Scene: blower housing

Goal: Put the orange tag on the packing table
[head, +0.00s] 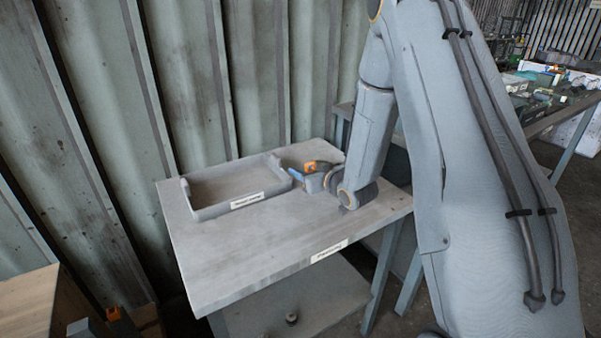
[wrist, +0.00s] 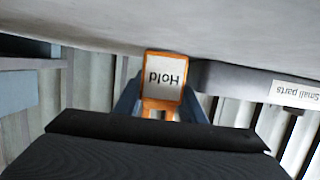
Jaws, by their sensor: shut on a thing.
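The orange tag (wrist: 163,80) has a white face reading "Hold", upside down in the wrist view. My gripper (wrist: 161,104) is shut on it, with a blue-grey finger on each side. In the head view the tag (head: 309,167) shows as a small orange patch at my gripper (head: 313,180), over the back right part of a grey table (head: 250,250). The table has a front label too blurred to read. In the wrist view the tag's far edge meets the grey surface; I cannot tell whether it touches.
A shallow grey tray (head: 240,203) stands on the table just left of my gripper. Its label reads "Small parts" in the wrist view (wrist: 296,94). The front of the table is clear. A corrugated wall (head: 190,80) stands behind. A cluttered bench (head: 550,105) is at the right.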

